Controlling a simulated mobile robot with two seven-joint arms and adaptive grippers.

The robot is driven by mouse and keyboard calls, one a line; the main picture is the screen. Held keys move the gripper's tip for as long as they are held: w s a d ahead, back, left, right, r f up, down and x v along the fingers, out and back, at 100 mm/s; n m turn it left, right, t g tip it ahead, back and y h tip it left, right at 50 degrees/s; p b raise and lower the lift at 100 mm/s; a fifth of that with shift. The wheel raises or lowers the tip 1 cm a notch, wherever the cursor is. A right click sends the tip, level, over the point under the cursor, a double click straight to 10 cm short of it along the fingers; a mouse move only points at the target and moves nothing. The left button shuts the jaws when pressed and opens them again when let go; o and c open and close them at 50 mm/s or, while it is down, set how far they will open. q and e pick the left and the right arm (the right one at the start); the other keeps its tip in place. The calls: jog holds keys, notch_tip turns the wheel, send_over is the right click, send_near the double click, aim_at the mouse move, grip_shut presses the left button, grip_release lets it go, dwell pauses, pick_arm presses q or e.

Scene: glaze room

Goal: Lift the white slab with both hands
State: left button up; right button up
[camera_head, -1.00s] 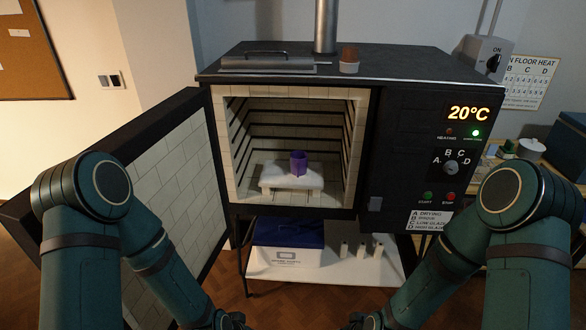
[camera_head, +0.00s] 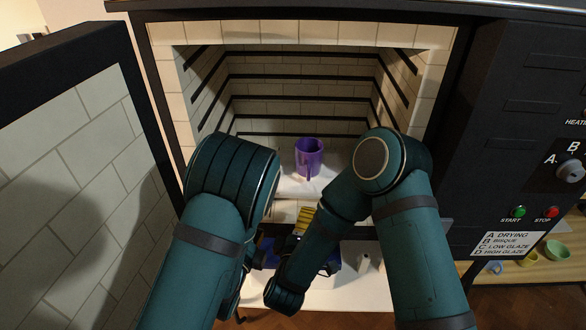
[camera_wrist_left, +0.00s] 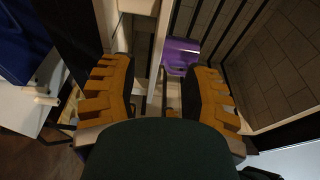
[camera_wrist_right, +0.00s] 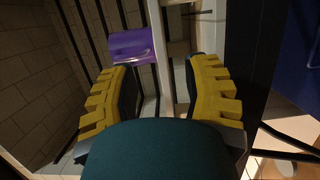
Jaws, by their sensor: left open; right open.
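The white slab (camera_head: 298,184) lies level inside the open kiln, raised above its floor. A purple mug (camera_head: 309,158) stands upright on it. My right gripper (camera_head: 304,220) is open and empty at the kiln mouth, in front of and below the slab's front. In the right wrist view the slab's pale edge (camera_wrist_right: 158,45) runs between the yellow fingers, with the mug (camera_wrist_right: 131,47) beside it. My left gripper (camera_wrist_left: 163,72) is open and shows clearly only in its wrist view, where the slab's edge (camera_wrist_left: 158,55) also lies between the fingers. Contact with the slab cannot be told.
The kiln's tiled door (camera_head: 70,170) stands open at the left. The control panel (camera_head: 540,150) is at the right. Kiln walls bound both sides of the slab.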

aim_at(291, 185)
pick_arm(q)
jog(key=shift+s+r, duration=0.1)
pick_arm(e)
jog(key=shift+s+d, duration=0.1)
pick_arm(q)
jog(key=x, duration=1.4)
jog(key=shift+a, duration=0.1)
pick_arm(e)
jog(key=x, duration=1.4)
pick_arm(q)
grip_shut()
pick_arm(e)
grip_shut()
jog(key=shift+s, duration=0.1)
jog(key=shift+r, duration=0.1)
